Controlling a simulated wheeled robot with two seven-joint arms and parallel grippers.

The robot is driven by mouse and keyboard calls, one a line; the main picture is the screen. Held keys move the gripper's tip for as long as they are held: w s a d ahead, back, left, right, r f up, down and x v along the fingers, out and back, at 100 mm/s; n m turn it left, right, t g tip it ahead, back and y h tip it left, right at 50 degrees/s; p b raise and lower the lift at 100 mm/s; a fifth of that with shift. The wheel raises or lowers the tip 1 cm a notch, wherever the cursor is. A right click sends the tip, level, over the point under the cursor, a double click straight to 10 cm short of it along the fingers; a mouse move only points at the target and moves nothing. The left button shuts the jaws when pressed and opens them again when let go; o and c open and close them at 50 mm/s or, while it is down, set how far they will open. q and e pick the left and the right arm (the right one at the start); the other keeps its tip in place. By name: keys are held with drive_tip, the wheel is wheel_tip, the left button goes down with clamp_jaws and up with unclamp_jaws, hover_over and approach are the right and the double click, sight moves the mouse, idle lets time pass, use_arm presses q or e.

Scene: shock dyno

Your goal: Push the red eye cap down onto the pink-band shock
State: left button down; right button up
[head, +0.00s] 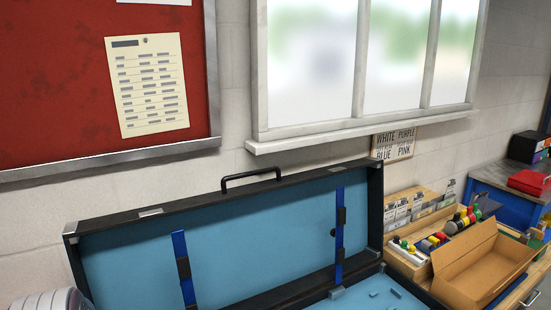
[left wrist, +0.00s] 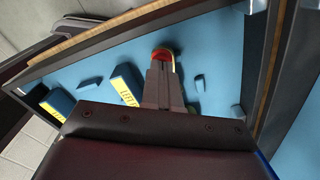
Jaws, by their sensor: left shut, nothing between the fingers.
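In the left wrist view my left gripper (left wrist: 161,68) is shut and empty, pointing into a blue-lined case. A small red part (left wrist: 162,52), likely the red eye cap, shows right at the fingertips, with a yellowish curved edge beside it. I cannot tell whether the fingertips touch it. Whatever is under the red part is hidden by the fingers, and I see no pink band. Neither gripper shows in the head view, and my right gripper is in no view.
The open black case (head: 227,192) has a blue lining. Blue blocks with yellow faces (left wrist: 127,84) lie left of the fingers. In the head view, a wooden organizer (head: 418,267) with colored parts and an open cardboard box (head: 480,270) stand to the right.

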use_arm(q)
drive_tip(key=shift+f, duration=0.15)
idle(0.3)
wheel_tip(320, 180, up, 7)
drive_tip(key=p, duration=0.5)
drive_tip(key=shift+p, duration=0.35)
